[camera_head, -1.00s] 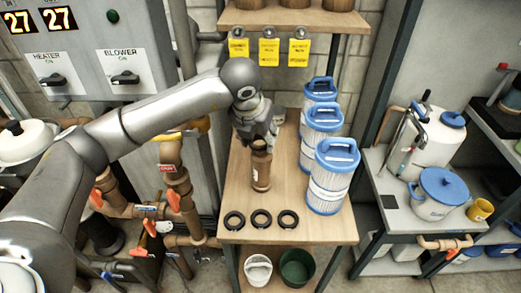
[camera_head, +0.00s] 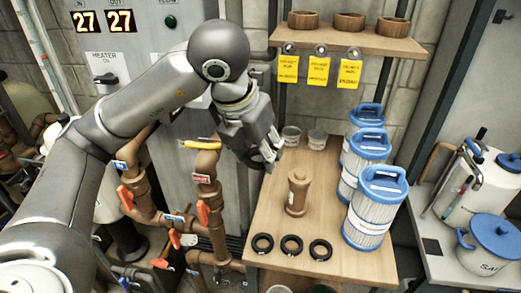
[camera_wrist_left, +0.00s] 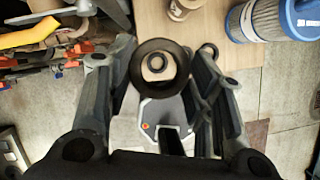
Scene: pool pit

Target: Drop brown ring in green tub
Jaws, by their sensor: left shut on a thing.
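My left gripper (camera_head: 262,158) is past the table's left edge, left of the brown canister. In the left wrist view its fingers (camera_wrist_left: 163,68) are shut on a dark brown ring (camera_wrist_left: 137,66). A pale shape and a smaller dark circle show within the ring; I cannot tell what they are. The green tub (camera_head: 318,290) shows only as a sliver of rim at the bottom edge, below the table front. My right gripper is not in view.
The canister (camera_head: 297,193) stands upright on the table (camera_head: 262,215). Three black rings (camera_head: 291,245) lie along the front. Blue-capped filters (camera_head: 372,210) stand right. A white tub (camera_head: 279,289) is left of the green one. Pipes with red valve handles (camera_head: 203,214) are left of the table.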

